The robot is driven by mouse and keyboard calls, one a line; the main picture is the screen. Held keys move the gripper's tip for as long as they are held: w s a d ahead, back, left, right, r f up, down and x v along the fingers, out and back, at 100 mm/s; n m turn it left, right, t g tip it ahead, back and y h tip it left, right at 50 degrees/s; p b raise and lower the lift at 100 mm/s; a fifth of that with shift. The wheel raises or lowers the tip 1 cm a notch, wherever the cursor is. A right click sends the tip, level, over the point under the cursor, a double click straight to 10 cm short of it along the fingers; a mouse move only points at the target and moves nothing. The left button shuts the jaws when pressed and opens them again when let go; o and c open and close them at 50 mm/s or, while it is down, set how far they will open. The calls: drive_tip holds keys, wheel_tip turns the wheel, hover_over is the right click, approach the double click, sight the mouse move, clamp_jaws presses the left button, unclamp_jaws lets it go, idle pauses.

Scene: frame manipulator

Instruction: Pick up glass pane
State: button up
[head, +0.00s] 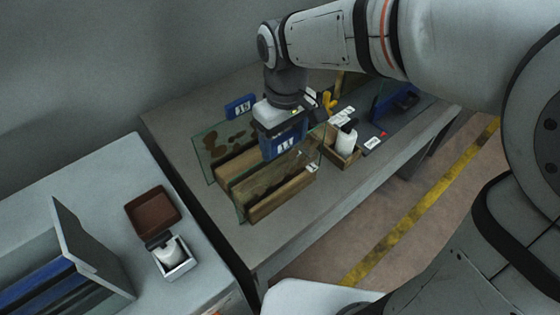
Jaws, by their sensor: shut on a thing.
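A clear glass pane (312,150) stands on edge at the slotted wooden rack (283,197) on the grey table. A second pane (222,142), with brown stains, stands behind it to the left. My gripper (284,135) points down over the rack and is shut at the front pane's upper part. A blue plate with a white number label (284,147) shows right under the gripper. The fingertips and the exact contact are hidden, and I cannot tell whether the pane is clear of the rack.
Another blue numbered plate (240,106) stands behind. A wooden box with a white bottle (346,138) is close on the right, near a dark blue pane (388,102). The grey table's front strip is clear.

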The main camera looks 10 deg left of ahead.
drive_tip(key=shift+c, duration=0.3)
wheel_tip(320, 180, up, 10)
drive_tip(key=shift+r, duration=0.1)
idle(0.3)
wheel_tip(320, 180, up, 15)
drive_tip(key=p, duration=1.2)
drive_tip(key=shift+p, duration=0.3)
drive_tip(key=shift+r, duration=0.1)
